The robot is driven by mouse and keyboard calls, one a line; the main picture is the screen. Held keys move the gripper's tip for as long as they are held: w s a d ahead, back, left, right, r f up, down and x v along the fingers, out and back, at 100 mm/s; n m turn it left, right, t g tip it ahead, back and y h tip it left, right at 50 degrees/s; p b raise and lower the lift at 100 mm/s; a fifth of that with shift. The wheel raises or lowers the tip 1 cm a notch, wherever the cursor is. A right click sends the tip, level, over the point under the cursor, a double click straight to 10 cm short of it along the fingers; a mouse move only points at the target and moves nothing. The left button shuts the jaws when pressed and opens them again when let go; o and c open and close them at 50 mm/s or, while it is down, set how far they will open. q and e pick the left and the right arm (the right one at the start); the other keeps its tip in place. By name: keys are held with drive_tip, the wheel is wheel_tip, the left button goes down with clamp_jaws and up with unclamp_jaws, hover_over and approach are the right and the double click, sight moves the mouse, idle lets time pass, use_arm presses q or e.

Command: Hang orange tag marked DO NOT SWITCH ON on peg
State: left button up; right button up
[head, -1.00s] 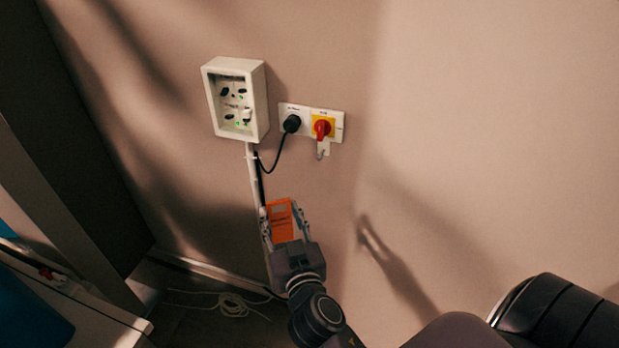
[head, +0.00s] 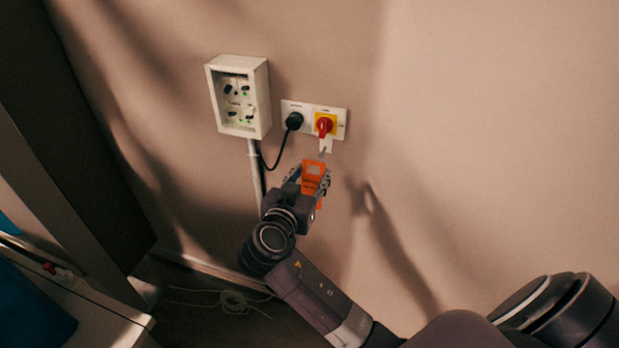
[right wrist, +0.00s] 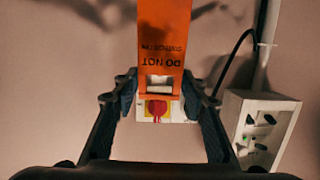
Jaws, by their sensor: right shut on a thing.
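The orange tag (head: 313,180) is held in my right gripper (head: 311,182), just below the switch plate in the head view. In the right wrist view the tag (right wrist: 164,40) shows its black DO NOT SWITCH ON lettering upside down, with a cut-out near its end. My right gripper (right wrist: 160,103) is shut on the tag there. The peg (head: 323,153) is a small pale piece under the red rotary switch (head: 324,126), a little above the tag's upper end. I cannot tell whether tag and peg touch. My left gripper is not in view.
A white conduit (head: 255,170) runs down the wall. A pale cable coil (head: 232,302) lies on the floor. The wall at right is bare.

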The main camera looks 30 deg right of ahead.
sight(326, 152)
drive_tip(key=x, duration=0.7)
drive_tip(key=shift+w+d+r+b, duration=0.15)
drive_tip(key=shift+w+d+b, duration=0.15)
drive_tip(key=shift+b, duration=0.1)
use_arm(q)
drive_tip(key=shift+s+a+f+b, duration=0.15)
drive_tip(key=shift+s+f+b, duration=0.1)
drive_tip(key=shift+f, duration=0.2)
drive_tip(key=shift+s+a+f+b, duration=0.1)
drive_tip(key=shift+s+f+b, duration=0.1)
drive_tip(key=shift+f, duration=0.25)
use_arm(e)
drive_tip(key=shift+w+d, duration=0.2)
drive_tip(key=o, duration=1)
